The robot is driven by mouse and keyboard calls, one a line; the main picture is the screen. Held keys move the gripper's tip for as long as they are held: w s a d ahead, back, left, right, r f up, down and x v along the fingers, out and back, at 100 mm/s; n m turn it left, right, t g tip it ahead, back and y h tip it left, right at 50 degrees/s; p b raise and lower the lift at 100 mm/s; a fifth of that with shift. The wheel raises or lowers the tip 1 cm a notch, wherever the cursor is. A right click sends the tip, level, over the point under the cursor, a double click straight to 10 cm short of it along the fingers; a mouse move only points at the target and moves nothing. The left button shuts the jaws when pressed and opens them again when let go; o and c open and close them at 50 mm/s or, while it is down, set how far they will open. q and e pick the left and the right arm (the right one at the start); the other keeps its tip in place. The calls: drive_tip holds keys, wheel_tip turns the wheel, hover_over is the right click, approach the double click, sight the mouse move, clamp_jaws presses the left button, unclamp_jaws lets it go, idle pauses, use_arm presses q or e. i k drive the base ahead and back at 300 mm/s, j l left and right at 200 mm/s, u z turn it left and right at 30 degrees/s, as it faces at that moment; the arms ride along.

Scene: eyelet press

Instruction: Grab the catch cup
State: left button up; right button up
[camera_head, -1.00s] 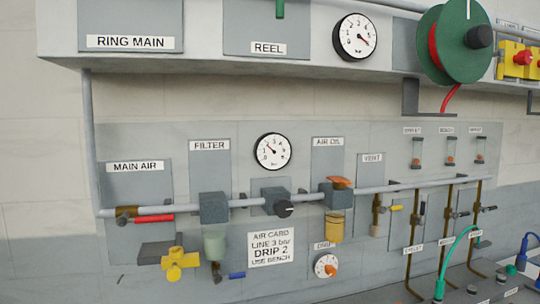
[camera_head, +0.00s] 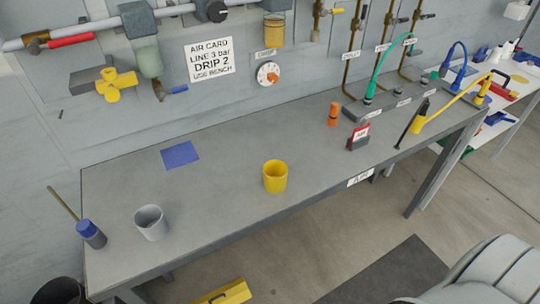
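Two open cups stand upright on the grey bench and could be the catch cup; no label shows which. A yellow cup (camera_head: 275,177) stands near the front edge at mid-bench. A light grey cup (camera_head: 151,223) stands further left, also near the front edge. Both are apart from other things. Neither of my grippers is in view.
The bench (camera_head: 215,205) has free room around both cups. A blue pad (camera_head: 180,154) lies behind them. An orange cylinder (camera_head: 333,114) and a red-and-grey block (camera_head: 358,136) stand to the right.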

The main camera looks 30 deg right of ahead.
sight(275, 171)
drive_tip(key=z, duration=0.75)
drive_tip(key=k+j+z, duration=0.1)
drive_tip(key=j+z, duration=0.15)
drive_tip(key=z, duration=0.25)
drive_tip(key=k+j+z, duration=0.1)
drive_tip(key=z, duration=0.35)
drive_tip(key=k+j+z, duration=0.2)
drive_tip(key=z, duration=0.3)
drive_tip(key=k+j, duration=0.15)
